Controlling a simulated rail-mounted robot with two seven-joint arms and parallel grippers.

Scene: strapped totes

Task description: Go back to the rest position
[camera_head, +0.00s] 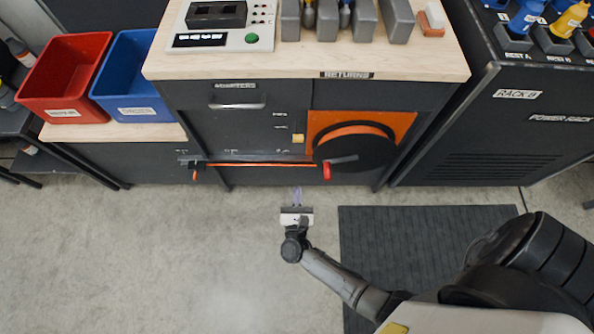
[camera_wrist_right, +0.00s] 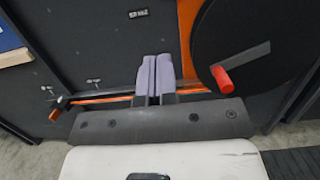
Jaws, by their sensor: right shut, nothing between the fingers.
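My right gripper (camera_head: 297,191) is in front of the dark cabinet (camera_head: 245,130), over the bare floor just below the orange bar in the head view. Its arm comes in from the lower right. In the right wrist view the two grey fingers (camera_wrist_right: 155,78) are together, with nothing between them. Behind them lie the orange bar (camera_wrist_right: 100,98) and the black round disc (camera_wrist_right: 255,40) with a red handle (camera_wrist_right: 221,79). Whether the fingers touch the bar cannot be told. My left gripper is not in view.
A red tote (camera_head: 45,102) and a blue tote (camera_head: 148,108) stand on a low bench at left. The cabinet's wooden top (camera_head: 290,62) holds a device and several grey holders. A dark rack (camera_head: 500,125) stands at right. Grey floor and a dark mat (camera_head: 400,225) lie in front.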

